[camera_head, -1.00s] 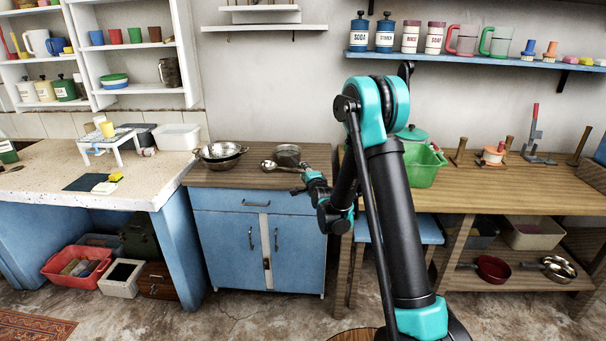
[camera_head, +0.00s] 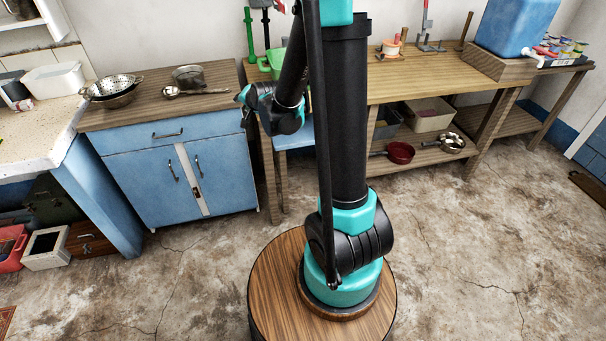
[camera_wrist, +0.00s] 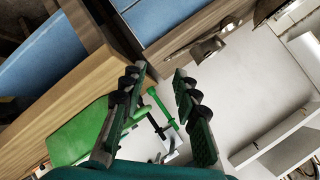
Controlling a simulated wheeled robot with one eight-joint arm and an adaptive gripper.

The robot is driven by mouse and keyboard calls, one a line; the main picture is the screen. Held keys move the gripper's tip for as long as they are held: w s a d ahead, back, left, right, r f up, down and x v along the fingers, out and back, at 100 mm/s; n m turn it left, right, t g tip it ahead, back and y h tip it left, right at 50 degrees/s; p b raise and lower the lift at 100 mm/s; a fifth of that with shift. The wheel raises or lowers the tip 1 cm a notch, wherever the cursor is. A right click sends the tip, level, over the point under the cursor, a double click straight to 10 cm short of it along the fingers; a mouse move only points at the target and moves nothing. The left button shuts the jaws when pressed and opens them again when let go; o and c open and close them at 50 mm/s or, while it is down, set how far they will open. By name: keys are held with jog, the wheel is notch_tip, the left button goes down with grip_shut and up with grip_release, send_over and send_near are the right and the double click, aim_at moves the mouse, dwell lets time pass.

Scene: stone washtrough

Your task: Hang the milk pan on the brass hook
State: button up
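My gripper (camera_wrist: 158,72) shows in the wrist view with its two dark fingers apart and nothing between them. In the head view my gripper (camera_head: 244,100) is small and partly turned away, near the right end of the blue cabinet. I cannot tell for sure which vessel is the milk pan. A red pan (camera_head: 400,153) and a shiny metal pan (camera_head: 452,143) lie on the low shelf of the wooden table, well apart from my gripper. I cannot make out a brass hook in either view.
The blue cabinet (camera_head: 185,170) carries a colander (camera_head: 113,87), a ladle (camera_head: 195,92) and a metal pot (camera_head: 188,76). A green tub (camera_wrist: 78,132) shows in the wrist view. The wooden table (camera_head: 405,85) stands behind my arm. The floor at front right is clear.

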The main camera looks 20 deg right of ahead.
jog(key=s+d+f+n+g+h, duration=0.1)
jog(key=s+d, duration=0.3)
jog(key=s, duration=0.6)
jog(key=s+d+f+n+g+h, duration=0.1)
jog(key=s+d+f+n+g, duration=0.2)
jog(key=s, duration=0.8)
jog(key=s+d+f+n+g, duration=0.3)
jog(key=s+d+n, duration=0.1)
jog(key=s, duration=0.7)
jog(key=shift+d+f+h, duration=0.15)
jog(key=shift+d+h, duration=0.15)
jog(key=shift+h, duration=0.1)
jog(key=shift+o, duration=0.4)
